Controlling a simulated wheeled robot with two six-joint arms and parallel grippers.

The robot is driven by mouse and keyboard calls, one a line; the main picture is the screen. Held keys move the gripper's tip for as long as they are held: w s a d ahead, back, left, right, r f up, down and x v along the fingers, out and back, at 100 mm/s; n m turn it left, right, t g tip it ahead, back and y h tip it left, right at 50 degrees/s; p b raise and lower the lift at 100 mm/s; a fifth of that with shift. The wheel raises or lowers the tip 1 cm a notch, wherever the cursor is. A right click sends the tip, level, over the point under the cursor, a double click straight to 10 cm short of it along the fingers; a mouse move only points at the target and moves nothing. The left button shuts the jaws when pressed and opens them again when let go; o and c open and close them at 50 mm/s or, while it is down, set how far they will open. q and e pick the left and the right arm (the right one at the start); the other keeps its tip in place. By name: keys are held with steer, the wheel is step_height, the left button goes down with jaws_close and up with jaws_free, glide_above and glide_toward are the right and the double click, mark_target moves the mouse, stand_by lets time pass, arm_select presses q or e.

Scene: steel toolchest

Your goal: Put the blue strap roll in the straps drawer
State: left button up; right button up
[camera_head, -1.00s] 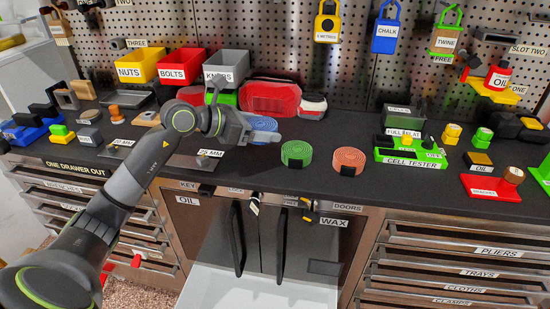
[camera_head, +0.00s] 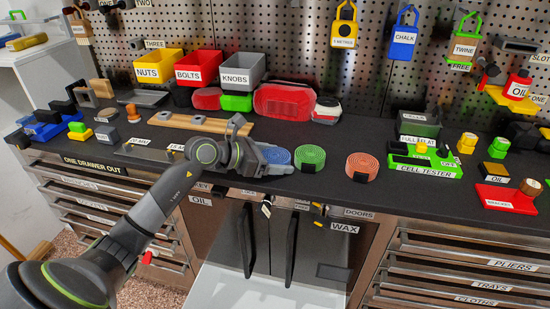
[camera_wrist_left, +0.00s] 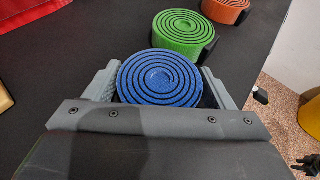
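The blue strap roll (camera_head: 278,156) lies on the dark worktop, left of a green roll (camera_head: 310,158). In the left wrist view the blue roll (camera_wrist_left: 160,80) sits between the two grey fingers of my left gripper (camera_wrist_left: 162,88). The fingers are apart, one on each side of it; a narrow dark gap shows at the right finger. In the head view my left gripper (camera_head: 272,160) reaches in low from the left and partly covers the roll. I cannot read a straps label on any drawer; the left drawers (camera_head: 105,205) are closed with small labels. My right gripper is out of view.
An orange roll (camera_head: 362,167) lies right of the green one. Behind stand a red case (camera_head: 284,101) and the nuts, bolts and knobs bins (camera_head: 240,70). A green cell tester (camera_head: 424,160) is to the right. Cabinet doors with dark handles (camera_head: 290,250) are below the worktop edge.

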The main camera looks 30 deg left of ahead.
arm_select(q)
steer(key=o, duration=0.3)
steer(key=shift+r, duration=0.25)
steer(key=shift+s+a, duration=0.25)
steer(key=v, duration=1)
steer(key=shift+s+b, duration=0.1)
steer(key=shift+b, duration=0.3)
steer(key=shift+s+a+r, duration=0.3)
steer(key=shift+s, duration=0.05)
